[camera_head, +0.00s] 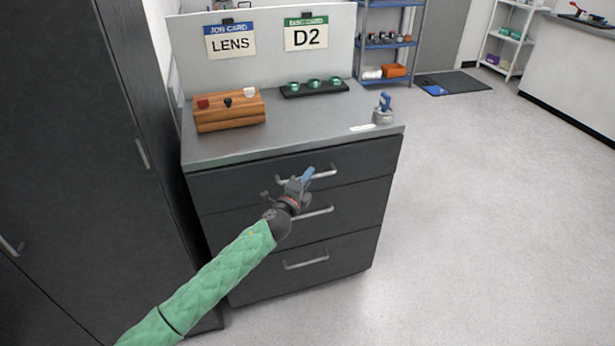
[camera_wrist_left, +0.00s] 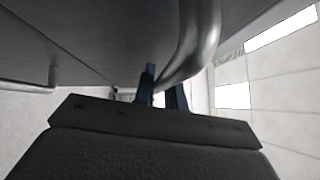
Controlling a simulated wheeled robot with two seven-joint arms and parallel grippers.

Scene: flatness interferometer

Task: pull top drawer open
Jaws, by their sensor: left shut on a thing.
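The top drawer (camera_head: 354,161) is the uppermost of three dark drawers in the cabinet. Its front looks flush with the cabinet, or nearly so. Its curved metal handle (camera_head: 325,174) shows partly behind my gripper. My left gripper (camera_head: 306,177) is at the handle, its blue fingers shut on it. In the left wrist view the fingers (camera_wrist_left: 162,92) meet the large curved handle bar (camera_wrist_left: 197,45), and the wrist body hides the lower part of the picture. My right gripper is in neither view.
The middle drawer's handle (camera_head: 310,214) lies just below my wrist. On the worktop (camera_head: 330,115) stand a wooden block (camera_head: 230,117), a black rack (camera_head: 314,91) with green-ringed pieces and a small grey-blue tool (camera_head: 383,108). The floor (camera_head: 480,220) to the right is clear.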

